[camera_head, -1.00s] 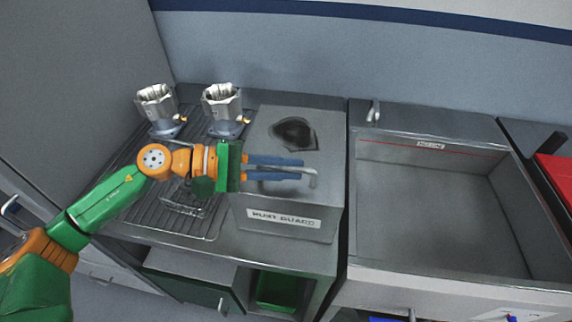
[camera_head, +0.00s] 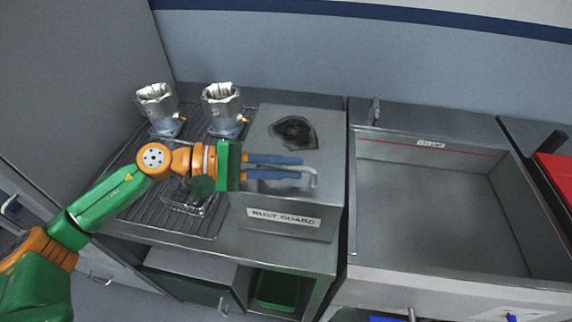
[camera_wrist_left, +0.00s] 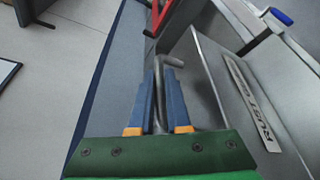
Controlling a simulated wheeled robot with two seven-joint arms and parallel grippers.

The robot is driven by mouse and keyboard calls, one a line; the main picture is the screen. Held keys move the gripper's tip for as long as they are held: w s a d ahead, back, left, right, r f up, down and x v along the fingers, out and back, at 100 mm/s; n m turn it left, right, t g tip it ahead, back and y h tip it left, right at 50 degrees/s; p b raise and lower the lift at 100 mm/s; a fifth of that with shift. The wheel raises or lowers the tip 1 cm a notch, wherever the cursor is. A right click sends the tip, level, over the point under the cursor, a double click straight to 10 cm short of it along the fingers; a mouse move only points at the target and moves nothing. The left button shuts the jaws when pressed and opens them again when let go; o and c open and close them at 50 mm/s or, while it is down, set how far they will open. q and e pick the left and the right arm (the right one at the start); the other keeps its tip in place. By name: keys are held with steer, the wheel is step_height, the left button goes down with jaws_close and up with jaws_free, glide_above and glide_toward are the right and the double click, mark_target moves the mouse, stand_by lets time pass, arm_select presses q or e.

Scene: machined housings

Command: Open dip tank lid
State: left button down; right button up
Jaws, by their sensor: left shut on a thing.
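The dip tank is a grey metal box with a "RUST GUARD" label (camera_head: 284,218) on its front. Its lid (camera_head: 260,130) lies flat on top, with a dark stain (camera_head: 294,132) on it. A bent metal handle (camera_head: 312,178) stands at the lid's front right. My left gripper (camera_head: 302,167) comes in from the left over the lid, its blue fingers shut on the handle. In the left wrist view the handle (camera_wrist_left: 158,68) runs between the two blue fingers, its bent end showing past the tips. My right gripper is not in view.
Two metal housings (camera_head: 156,106) (camera_head: 222,106) stand on a wire rack (camera_head: 150,205) left of the tank. An open, empty-looking sink basin (camera_head: 440,215) is on the right. A red object (camera_head: 556,180) lies at the far right. A green bin (camera_head: 277,290) sits below.

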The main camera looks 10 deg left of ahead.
arm_select(q)
steer(key=shift+r, duration=0.1)
stand_by(0.5)
step_height(320, 180, up, 6)
steer(key=w, duration=0.2)
step_height(320, 180, up, 8)
steer(key=n+g+p, duration=0.2)
steer(key=n+p, duration=0.1)
steer(key=p, duration=0.4)
glide_above(292, 155)
steer(key=shift+w+f+y, duration=0.1)
steer(key=shift+f+y, duration=0.1)
steer(key=shift+y, duration=0.2)
steer(key=c, duration=0.9)
jaws_free()
steer(key=shift+f, duration=0.1)
steer(key=shift+a+b, duration=0.1)
steer(key=shift+b, duration=0.25)
